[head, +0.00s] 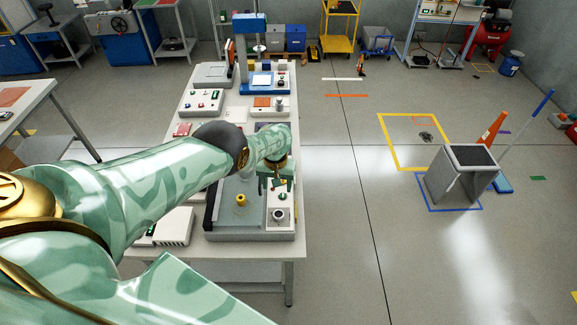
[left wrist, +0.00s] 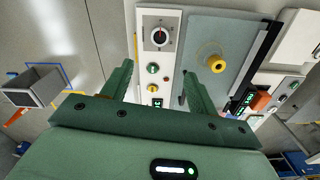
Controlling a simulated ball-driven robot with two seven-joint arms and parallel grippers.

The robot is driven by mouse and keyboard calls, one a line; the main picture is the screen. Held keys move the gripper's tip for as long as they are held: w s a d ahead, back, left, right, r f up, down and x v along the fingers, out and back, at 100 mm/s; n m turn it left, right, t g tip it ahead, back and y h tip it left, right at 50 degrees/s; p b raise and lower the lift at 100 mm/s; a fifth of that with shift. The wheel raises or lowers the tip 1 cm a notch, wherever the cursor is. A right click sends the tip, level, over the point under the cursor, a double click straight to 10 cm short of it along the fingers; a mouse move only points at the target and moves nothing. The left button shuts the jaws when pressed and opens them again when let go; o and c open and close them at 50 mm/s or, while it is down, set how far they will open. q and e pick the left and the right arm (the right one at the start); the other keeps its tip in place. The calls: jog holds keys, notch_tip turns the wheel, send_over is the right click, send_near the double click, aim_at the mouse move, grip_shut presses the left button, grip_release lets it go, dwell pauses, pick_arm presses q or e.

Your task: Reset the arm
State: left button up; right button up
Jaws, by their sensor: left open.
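My left arm reaches in from the left over the long workbench (head: 270,278). My left gripper (head: 276,182) points down above the grey test device (head: 225,225), near its control panel. In the left wrist view its two green fingers (left wrist: 158,70) stand apart with nothing between them. The panel (left wrist: 145,65) has a dial (left wrist: 160,36), a green button (left wrist: 153,68), a yellow button (left wrist: 152,88) and a small lit display. A yellow knob (head: 241,199) stands on the device's grey plate; it also shows in the left wrist view (left wrist: 216,63). My right gripper is not in view.
More devices stand farther back on the bench, with a blue-topped press (head: 251,50) at the far end. A white box (head: 174,228) lies left of the device. A grey bin (head: 460,175) stands on the floor at right. The floor between is clear.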

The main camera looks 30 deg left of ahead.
pick_arm(q)
jog(key=s+f+m+t+y, duration=0.1)
jog(key=s+m+t+y, duration=0.2)
jog(key=s+m, duration=0.45)
jog(key=s+d+r+m+t+y, duration=0.1)
jog(key=s+d+r+m+t, duration=0.1)
jog(key=s+r, duration=0.7)
jog(key=s+d+r+m+t+y, duration=0.1)
jog(key=s+d+r+m+t, duration=0.1)
jog(key=s+r, duration=0.7)
jog(key=s+d+f+n+g+h+b, duration=0.15)
jog(key=f+b, duration=0.65)
jog(key=f, duration=1.4)
jog(key=s+d+f+g+h+b, duration=0.25)
jog(key=f+b, duration=0.45)
jog(key=f, duration=1.5)
jog(key=s+f+n+g+h+b, duration=0.1)
jog(key=s+f+n+b, duration=0.1)
jog(key=s+f+b, duration=0.9)
jog(key=s+f, duration=0.7)
jog(key=f, duration=0.6)
jog(key=shift+s+g, duration=0.4)
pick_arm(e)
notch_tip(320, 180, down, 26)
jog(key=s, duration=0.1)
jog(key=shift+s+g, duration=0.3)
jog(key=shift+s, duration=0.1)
